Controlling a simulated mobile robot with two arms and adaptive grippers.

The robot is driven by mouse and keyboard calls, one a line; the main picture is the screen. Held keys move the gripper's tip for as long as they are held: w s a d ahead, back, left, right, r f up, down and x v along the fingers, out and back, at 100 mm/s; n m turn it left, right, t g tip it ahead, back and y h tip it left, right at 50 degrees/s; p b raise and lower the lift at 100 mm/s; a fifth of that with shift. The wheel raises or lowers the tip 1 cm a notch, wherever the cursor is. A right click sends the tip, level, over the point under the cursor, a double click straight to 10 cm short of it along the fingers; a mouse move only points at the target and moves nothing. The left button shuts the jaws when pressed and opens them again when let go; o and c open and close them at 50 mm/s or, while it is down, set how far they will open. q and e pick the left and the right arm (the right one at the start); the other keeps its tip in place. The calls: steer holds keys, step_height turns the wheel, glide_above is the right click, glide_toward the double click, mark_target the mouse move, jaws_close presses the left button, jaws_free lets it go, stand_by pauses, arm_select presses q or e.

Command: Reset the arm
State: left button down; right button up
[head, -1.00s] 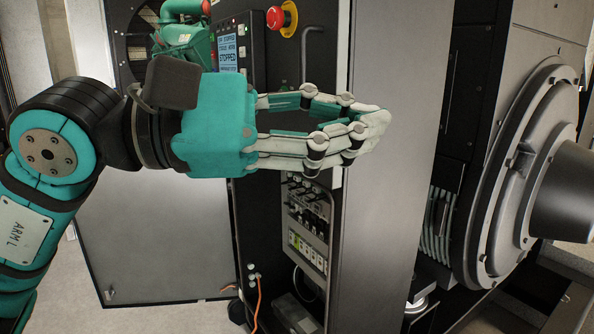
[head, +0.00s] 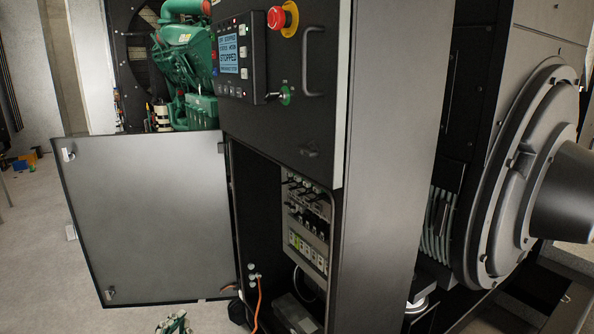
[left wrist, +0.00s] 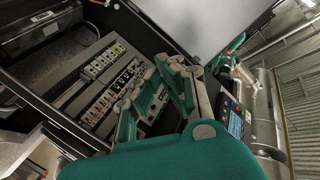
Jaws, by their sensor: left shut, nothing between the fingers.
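My left gripper (head: 174,323) shows only as a small green and grey piece at the bottom edge of the head view, low in front of the open grey door. In the left wrist view its fingers (left wrist: 166,72) are shut, with nothing held between them. They point toward the open lower bay of the control cabinet (head: 389,170). Their contact with anything cannot be made out, and they appear apart from the cabinet in the head view. My right gripper is not in view.
The cabinet front carries a display (head: 228,50) reading "STOPPED", a red emergency stop (head: 277,18), a green switch (head: 285,95) and a handle (head: 316,75). The grey door (head: 145,220) stands open at left.

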arm_select(q)
steer(key=s+f+n+g+h, duration=0.3)
steer(key=s+f+g, duration=0.9)
steer(key=s+f, duration=1.2)
step_height(320, 180, down, 24)
steer(key=s+g+y, duration=0.1)
steer(key=g, duration=0.1)
steer(key=s+a+f, duration=0.2)
steer(key=s+f, duration=1.4)
steer(key=s, duration=0.1)
steer(key=shift+a+f+g+y, duration=0.15)
steer(key=shift+f+g+y, duration=0.15)
steer(key=shift+f+g, duration=0.1)
